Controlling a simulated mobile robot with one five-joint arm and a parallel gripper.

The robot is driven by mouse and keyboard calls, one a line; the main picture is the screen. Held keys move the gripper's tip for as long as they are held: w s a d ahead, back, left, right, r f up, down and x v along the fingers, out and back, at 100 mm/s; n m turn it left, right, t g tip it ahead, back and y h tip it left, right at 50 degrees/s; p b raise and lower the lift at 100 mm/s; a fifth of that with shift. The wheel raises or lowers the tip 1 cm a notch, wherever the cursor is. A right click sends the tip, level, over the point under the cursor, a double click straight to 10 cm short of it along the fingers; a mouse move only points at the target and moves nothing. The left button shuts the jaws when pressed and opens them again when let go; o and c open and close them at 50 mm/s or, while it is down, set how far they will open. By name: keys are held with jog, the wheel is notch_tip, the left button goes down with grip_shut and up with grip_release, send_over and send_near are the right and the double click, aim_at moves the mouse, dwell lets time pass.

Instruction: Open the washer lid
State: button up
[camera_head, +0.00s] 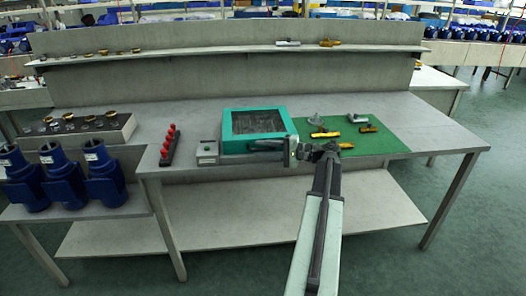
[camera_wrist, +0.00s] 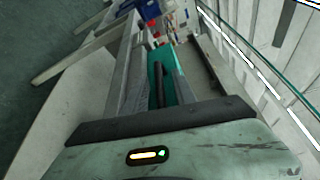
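The washer (camera_head: 230,135) is a teal box on the bench, with a dark, flat lid (camera_head: 258,121) that lies closed in its teal frame. My gripper (camera_head: 262,149) reaches in from the right along the washer's front side, with its fingers pointing left. In the wrist view its two fingers stand apart, and the teal washer edge (camera_wrist: 171,78) and a dark bar (camera_wrist: 158,87) show between them. I cannot tell whether the fingers touch the washer. No held object shows.
A grey block (camera_head: 207,152) and a rack of red knobs (camera_head: 169,145) stand left of the washer. Blue pump housings (camera_head: 103,178) stand farther left. A green mat (camera_head: 372,138) with several brass and grey parts lies to the right. The bench's right end is clear.

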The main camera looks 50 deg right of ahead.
grip_shut()
dwell(1.3)
